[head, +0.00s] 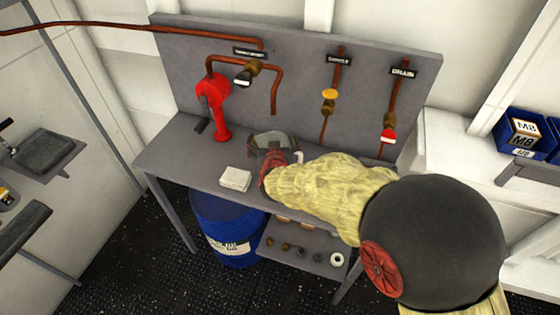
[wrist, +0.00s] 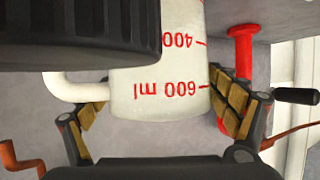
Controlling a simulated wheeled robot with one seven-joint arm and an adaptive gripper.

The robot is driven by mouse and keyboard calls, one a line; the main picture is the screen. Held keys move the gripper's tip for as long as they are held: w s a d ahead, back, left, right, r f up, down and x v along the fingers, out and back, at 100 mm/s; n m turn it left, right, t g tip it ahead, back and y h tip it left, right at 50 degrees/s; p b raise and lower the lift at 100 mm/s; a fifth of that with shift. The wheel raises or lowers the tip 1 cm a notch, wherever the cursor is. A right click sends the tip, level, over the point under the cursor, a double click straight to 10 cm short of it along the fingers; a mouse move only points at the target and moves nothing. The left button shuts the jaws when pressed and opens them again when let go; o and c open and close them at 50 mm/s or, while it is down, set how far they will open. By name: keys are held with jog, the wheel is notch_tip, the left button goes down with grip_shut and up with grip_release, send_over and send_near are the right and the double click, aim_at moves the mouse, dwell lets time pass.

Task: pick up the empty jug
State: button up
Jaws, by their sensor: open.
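A white jug (wrist: 150,102) with red volume marks, "400" and "600 ml", fills the middle of the wrist view, upside down there. Its handle (wrist: 62,88) is on the left. My gripper (wrist: 160,98) is open, with one padded finger on each side of the jug; the left finger is by the handle. I cannot tell whether either pad touches it. In the head view the jug (head: 288,143) stands on the grey workbench (head: 185,155), partly hidden behind my gripper (head: 270,160). Its contents cannot be made out.
A red hand pump (head: 217,108) stands left of the jug, and also shows in the wrist view (wrist: 242,50). A small white box (head: 235,179) lies near the bench's front edge. Copper pipes with valves run down the back panel. A blue drum (head: 228,225) stands below.

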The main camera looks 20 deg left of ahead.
jog(key=shift+w+a+f, duration=0.15)
jog(key=shift+w, duration=0.3)
jog(key=shift+c, duration=0.5)
jog(key=c, duration=1.4)
jog(key=shift+c, duration=0.2)
jog(key=shift+c, duration=0.2)
